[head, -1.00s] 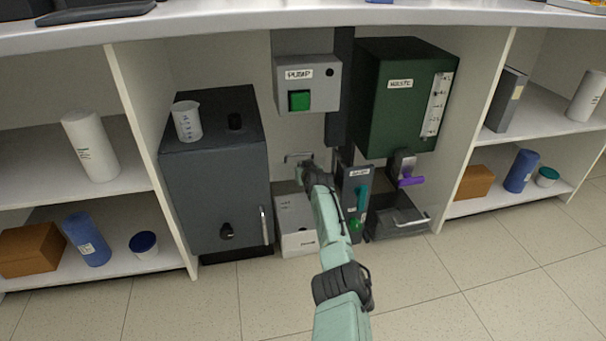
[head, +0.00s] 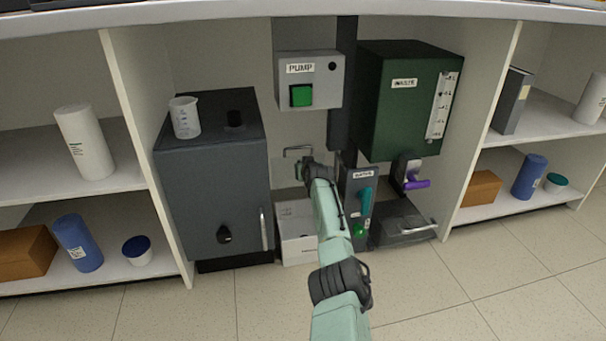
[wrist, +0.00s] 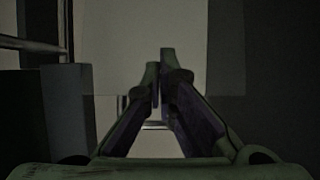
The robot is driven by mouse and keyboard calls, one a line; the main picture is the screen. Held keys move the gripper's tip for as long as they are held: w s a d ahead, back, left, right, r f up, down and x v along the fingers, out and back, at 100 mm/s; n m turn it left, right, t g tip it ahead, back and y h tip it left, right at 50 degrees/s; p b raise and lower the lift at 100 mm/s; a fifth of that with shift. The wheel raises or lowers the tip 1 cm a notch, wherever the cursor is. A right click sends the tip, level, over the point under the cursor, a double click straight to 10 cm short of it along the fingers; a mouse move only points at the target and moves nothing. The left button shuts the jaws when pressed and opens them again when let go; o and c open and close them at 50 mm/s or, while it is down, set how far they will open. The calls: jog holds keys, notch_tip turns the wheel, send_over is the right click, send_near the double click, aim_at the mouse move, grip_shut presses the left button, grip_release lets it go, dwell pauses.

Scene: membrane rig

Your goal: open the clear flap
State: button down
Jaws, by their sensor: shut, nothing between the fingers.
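The clear flap (head: 288,172) appears as a faint see-through panel in the middle bay, below the pump box; its edges are hard to make out. A thin metal bar handle (head: 298,149) shows at its top. My gripper (head: 303,172) is at the panel, just below the handle, partly hidden by my own wrist. In the wrist view my gripper (wrist: 160,68) has its fingertips together and empty, against a pale surface. A light bar (wrist: 152,125) shows behind and below the fingers. Contact with the flap cannot be told.
A grey pump box (head: 310,80) with a green button hangs above. A dark grey cabinet (head: 212,185) stands left, a beaker on top. A small grey unit (head: 357,205) with a teal lever is close right of my arm. A green waste tank (head: 408,100) with a purple lever hangs right.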

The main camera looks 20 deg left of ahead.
jog(key=shift+w+a+b, duration=0.25)
jog(key=shift+w+b, duration=0.1)
jog(key=shift+b, duration=1)
jog(key=shift+r, duration=0.1)
jog(key=s+d+f+p, duration=0.1)
jog(key=s+d+p, duration=0.5)
jog(key=s+p, duration=0.3)
jog(key=s+d+f+p, duration=0.1)
jog(key=s+d+p, duration=0.5)
jog(key=p, duration=0.8)
jog(key=s, duration=0.3)
jog(key=shift+d+p, duration=0.15)
jog(key=shift+p, duration=0.25)
jog(key=shift+s+r, duration=0.1)
